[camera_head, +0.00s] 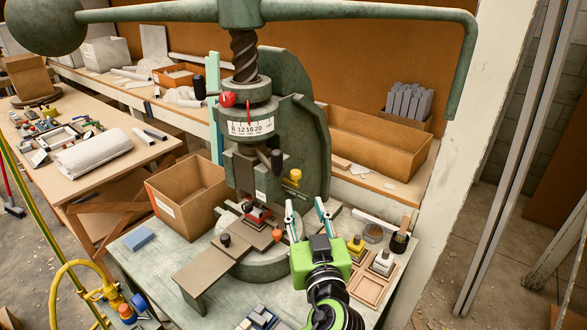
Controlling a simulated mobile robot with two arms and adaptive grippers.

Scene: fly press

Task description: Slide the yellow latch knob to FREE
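The yellow latch knob (295,175) sits on the right side of the green fly press (312,140), near the foot of its column. Any FREE marking is too small to read.
The press has a red knob (227,99), a black handle (277,162) and a long top bar (350,10). A cardboard box (188,198) and blue block (138,238) lie left. A wooden tray (371,288) and small yellow-topped block (356,246) lie right.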

